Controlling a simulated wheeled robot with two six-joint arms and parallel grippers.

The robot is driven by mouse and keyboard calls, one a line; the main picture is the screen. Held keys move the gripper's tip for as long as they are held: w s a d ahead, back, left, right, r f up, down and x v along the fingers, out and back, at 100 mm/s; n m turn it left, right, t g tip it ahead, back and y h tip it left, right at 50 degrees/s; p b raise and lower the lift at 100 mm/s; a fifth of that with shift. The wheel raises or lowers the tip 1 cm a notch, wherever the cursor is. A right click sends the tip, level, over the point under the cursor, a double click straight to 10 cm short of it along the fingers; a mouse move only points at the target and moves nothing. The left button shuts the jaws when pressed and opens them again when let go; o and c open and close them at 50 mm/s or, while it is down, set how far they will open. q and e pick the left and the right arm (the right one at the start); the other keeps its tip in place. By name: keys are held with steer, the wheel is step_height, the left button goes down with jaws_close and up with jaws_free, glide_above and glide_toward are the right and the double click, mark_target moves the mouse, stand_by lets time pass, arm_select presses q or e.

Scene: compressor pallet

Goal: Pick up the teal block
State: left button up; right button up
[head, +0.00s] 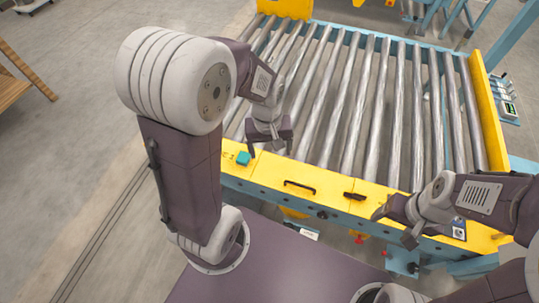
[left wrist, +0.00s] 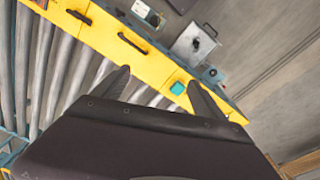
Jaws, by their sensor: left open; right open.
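The teal block (head: 243,158) is small and sits on the yellow front ledge of the roller conveyor, near its left end. It also shows in the left wrist view (left wrist: 177,88), beside the right-hand finger and between the two fingers. My left gripper (head: 270,153) is open and empty, just right of the block in the head view and apart from it. In the left wrist view its fingers (left wrist: 162,77) point towards the ledge. My right gripper (head: 394,224) is open and empty at the right part of the ledge, far from the block.
The roller conveyor (head: 340,95) fills the middle behind the yellow ledge (head: 270,178). A black handle (head: 300,187) and a dark item (head: 354,196) are on the ledge right of the block. A yellow guard (head: 487,110) stands on the right side. Grey floor is open at the left.

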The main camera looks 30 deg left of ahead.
arm_select(q)
steer(key=w+a+f+n+b, duration=0.4)
steer(key=w+f+n+b, duration=0.1)
steer(key=w, duration=0.1)
steer(key=n+g+b, duration=0.1)
steer(key=n+b, duration=0.7)
steer(key=b, duration=0.9)
glide_above(243, 157)
steer(key=w, duration=0.1)
step_height(243, 157, down, 22)
steer(key=shift+r, duration=0.15)
steer(key=shift+a+r, duration=0.1)
steer(key=shift+a, duration=0.05)
steer(key=shift+s+f+b, duration=0.1)
steer(key=shift+f+b, duration=0.75)
steer(key=shift+f, duration=1.05)
steer(key=f+b, duration=0.2)
steer(key=f, duration=0.1)
steer(key=f+b, duration=0.1)
steer(key=shift+s+d+f, duration=0.2)
steer(key=shift+s+f, duration=0.05)
steer(key=shift+s, duration=0.1)
steer(key=shift+f, duration=0.4)
steer(key=shift+r, duration=0.15)
